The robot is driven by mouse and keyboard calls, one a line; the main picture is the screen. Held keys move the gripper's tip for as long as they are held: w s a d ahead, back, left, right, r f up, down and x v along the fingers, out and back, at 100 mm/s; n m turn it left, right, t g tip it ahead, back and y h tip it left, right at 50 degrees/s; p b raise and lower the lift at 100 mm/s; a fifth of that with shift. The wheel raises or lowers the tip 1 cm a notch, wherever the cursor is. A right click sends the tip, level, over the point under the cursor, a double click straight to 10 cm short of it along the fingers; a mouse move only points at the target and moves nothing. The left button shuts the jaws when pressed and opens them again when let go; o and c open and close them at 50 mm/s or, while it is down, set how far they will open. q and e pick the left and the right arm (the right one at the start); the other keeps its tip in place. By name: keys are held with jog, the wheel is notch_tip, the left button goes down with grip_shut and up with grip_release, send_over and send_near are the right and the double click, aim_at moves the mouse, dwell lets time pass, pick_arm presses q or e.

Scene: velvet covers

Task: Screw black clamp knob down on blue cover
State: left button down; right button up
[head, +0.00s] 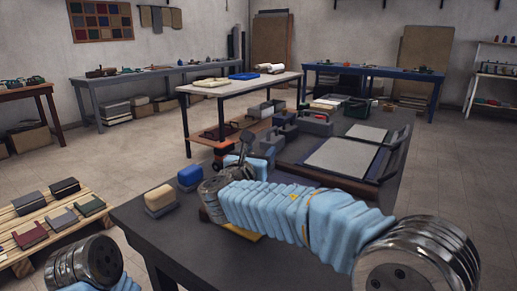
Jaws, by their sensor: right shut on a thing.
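My right arm crosses the dark table in a light-blue sleeve. My right gripper (246,143), small and dark, is beyond its metal wrist joint, shut on a small dark thing that seems to be the black clamp knob. The fingertips and the knob's contact with anything below are too small to make out. I cannot pick out the blue cover for certain; the arm hides part of the work area. My left arm shows only at the lower left corner, and its gripper is out of view.
A blue-topped block (190,176) and a cream-topped block (160,197) stand left of my right wrist. Grey trays and flat boards (342,159) lie to the right behind the arm. A pallet (20,262) with several small covers is at the left. Open floor lies beyond.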

jog(key=m+g+h, duration=0.1)
jog(key=h, duration=0.1)
jog(key=m+g+h, duration=0.1)
jog(key=m+h, duration=0.1)
jog(key=h, duration=0.1)
jog(key=shift+a+g, duration=0.15)
jog(key=shift+g, duration=0.15)
jog(key=shift+m+g+h, duration=1.8)
jog(key=shift+m, duration=0.1)
jog(key=o, duration=0.9)
jog(key=shift+o, duration=0.2)
jog(key=v, duration=1.3)
jog(key=shift+s+a, duration=0.15)
jog(key=shift+a, duration=0.1)
